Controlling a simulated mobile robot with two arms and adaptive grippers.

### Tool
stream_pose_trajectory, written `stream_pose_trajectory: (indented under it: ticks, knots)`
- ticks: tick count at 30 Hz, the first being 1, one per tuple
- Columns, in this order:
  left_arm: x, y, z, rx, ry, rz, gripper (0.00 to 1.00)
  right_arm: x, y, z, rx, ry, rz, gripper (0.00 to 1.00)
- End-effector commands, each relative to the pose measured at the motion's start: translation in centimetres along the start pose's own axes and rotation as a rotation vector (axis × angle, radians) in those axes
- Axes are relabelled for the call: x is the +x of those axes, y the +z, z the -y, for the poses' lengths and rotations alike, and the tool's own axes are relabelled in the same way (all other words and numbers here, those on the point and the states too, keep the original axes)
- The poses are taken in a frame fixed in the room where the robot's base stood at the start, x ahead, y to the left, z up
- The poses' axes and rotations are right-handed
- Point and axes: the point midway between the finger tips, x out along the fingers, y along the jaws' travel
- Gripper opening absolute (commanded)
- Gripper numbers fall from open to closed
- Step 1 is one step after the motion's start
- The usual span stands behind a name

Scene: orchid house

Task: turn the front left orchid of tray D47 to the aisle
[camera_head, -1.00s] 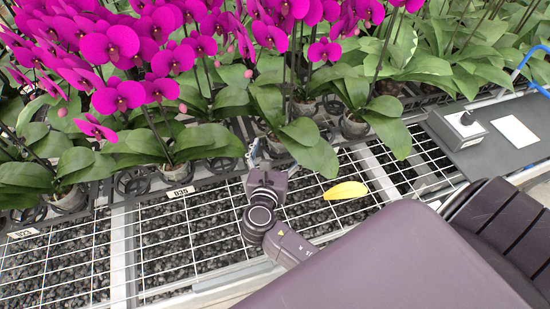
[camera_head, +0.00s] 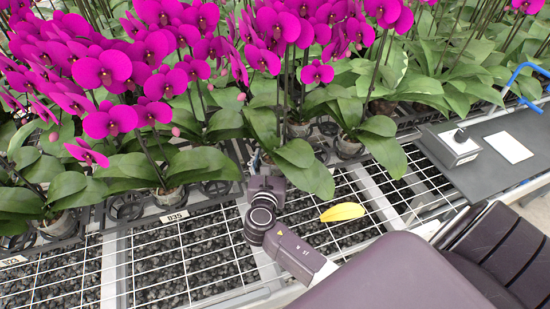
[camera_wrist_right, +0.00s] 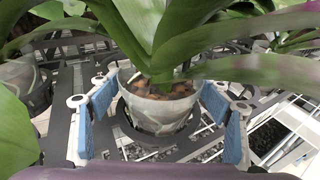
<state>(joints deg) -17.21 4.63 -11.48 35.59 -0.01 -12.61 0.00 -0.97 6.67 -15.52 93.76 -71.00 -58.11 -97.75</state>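My right gripper (camera_head: 260,160) reaches in at the near edge of the black plant trays. In the right wrist view its blue-padded fingers stand on either side of a clear orchid pot (camera_wrist_right: 160,112). They are open and very close to the pot; I cannot tell whether they touch it. The pot holds brown bark and stands upright in a black tray (camera_wrist_right: 75,140). In the head view this orchid's broad green leaves (camera_head: 300,165) show, but its pot is mostly hidden by my gripper. No D47 label is readable. My left gripper is not in view.
A tray label reading D35 (camera_head: 174,216) lies to the left of my gripper. Magenta orchids (camera_head: 110,120) crowd the left and back. A yellow leaf (camera_head: 342,212) lies on the white wire mesh bench (camera_head: 190,265). A grey shelf (camera_head: 495,160) holds a small device (camera_head: 459,147).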

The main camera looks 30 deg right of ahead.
Motion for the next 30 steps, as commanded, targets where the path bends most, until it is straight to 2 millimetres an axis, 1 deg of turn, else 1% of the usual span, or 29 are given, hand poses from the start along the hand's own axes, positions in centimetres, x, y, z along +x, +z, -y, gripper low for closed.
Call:
stream_pose_trajectory:
  ticks: [1,9,10,30]
  knots:
    - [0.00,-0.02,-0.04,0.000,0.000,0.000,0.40,-0.01,0.00,0.00,0.000,0.000,0.000,0.63]
    - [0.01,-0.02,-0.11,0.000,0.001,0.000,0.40,-0.03,0.00,-0.01,0.000,0.000,0.000,0.33]
    - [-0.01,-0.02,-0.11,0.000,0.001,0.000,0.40,-0.01,0.20,-0.04,0.001,0.001,0.004,0.32]
    - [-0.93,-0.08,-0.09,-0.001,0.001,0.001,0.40,-0.06,0.55,-0.04,0.001,0.001,0.004,0.32]
